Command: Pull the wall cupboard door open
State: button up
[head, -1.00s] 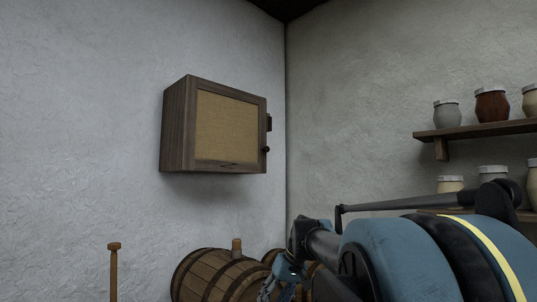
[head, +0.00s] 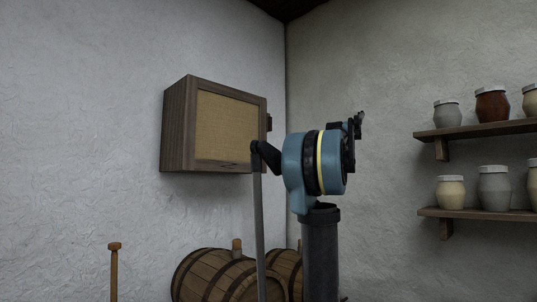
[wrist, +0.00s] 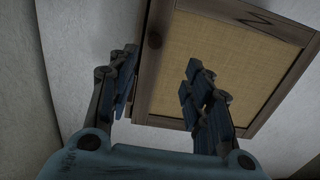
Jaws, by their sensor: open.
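The wall cupboard (head: 178,125) hangs on the left wall near the corner, with a dark wood frame and a tan woven door panel (head: 228,125). The door looks shut. The right finger overlaps the woven panel in the wrist view, and the left finger overlaps the pale wall beside the frame. I cannot tell the gap to the door.
A wooden handle (head: 114,270) rises at the lower left. Two shelves (head: 480,130) with jars (head: 492,105) are on the right wall. The wall between the corner and the shelves is bare.

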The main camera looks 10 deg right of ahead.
send_near(268, 149)
jog(key=x, duration=0.9)
jog(key=shift+w, duration=0.1)
jog(key=shift+c, duration=0.6)
grip_shut()
